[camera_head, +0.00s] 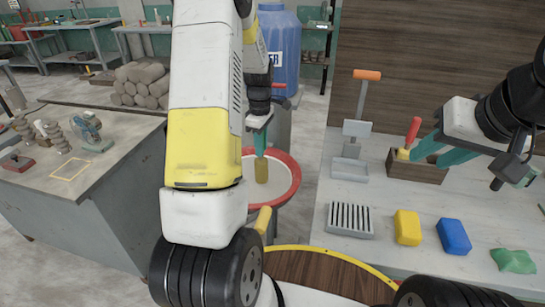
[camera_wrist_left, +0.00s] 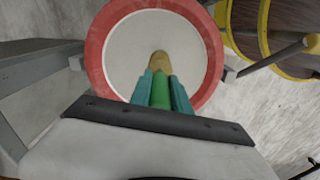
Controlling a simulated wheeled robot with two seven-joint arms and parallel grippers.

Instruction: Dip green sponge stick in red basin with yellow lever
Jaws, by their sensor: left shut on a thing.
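The red basin (camera_head: 296,180) has a red rim around a pale surface; its rim also shows in the left wrist view (camera_wrist_left: 96,60). My left gripper (camera_head: 260,138) is shut on the green sponge stick (camera_wrist_left: 160,92), above the basin. The stick points down, with its yellowish sponge end (camera_head: 262,171) inside the rim's outline. I cannot tell whether the sponge touches the pale surface. The yellow lever (camera_head: 263,220) sticks up at the basin's near side, partly behind my left arm. My right gripper (camera_head: 427,157) is open beside a wooden box, its fingers apart.
The wooden box (camera_head: 428,175) holds a red-handled tool (camera_head: 413,131). A slotted grey tray (camera_head: 350,218), yellow block (camera_head: 407,227), blue block (camera_head: 453,236) and green cloth (camera_head: 513,260) lie on the right table. A blue barrel (camera_head: 282,50) stands behind the basin.

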